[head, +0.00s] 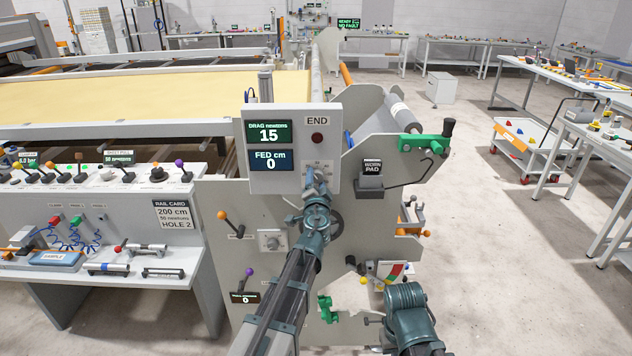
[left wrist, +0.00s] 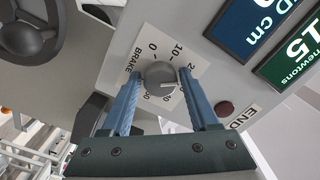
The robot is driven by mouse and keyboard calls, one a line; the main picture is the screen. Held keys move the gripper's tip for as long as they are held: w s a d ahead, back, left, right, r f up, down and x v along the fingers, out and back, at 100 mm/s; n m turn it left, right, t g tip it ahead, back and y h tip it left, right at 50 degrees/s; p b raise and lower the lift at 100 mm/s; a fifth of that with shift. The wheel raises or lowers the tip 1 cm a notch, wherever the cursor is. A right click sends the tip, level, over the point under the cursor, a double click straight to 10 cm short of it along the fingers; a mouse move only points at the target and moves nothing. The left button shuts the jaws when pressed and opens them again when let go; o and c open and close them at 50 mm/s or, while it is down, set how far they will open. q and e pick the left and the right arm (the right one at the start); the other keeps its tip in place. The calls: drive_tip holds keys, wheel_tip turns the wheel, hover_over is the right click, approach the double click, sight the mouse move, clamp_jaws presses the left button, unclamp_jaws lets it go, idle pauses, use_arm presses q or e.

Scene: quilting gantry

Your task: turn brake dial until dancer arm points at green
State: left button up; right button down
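The brake dial (left wrist: 161,76) is a round grey knob on a pale numbered plate marked BRAKE. A light line on it points right in the left wrist view, toward the side near the 20. My left gripper (left wrist: 160,84) has its blue fingers on either side of the knob, with narrow gaps showing. A red, yellow and green scale (head: 395,272) sits low on the machine's right side. The dancer arm's pointing is too small to tell. My right gripper does not show.
The display box (head: 330,112) reads DRAG 15 newtons and FED 0 cm. A dark handwheel (left wrist: 28,40) is close to the left gripper. A green clamp handle (head: 425,142) projects at the upper right. A rail card (head: 172,215) reads 200 cm, 50 newtons, hole 2.

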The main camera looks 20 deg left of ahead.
use_arm(q)
clamp_jaws()
drive_tip(key=shift+r+m, duration=0.1)
drive_tip(key=shift+m, duration=3.2)
drive_tip(key=shift+o, duration=2)
unclamp_jaws()
drive_tip(key=shift+s, duration=0.15)
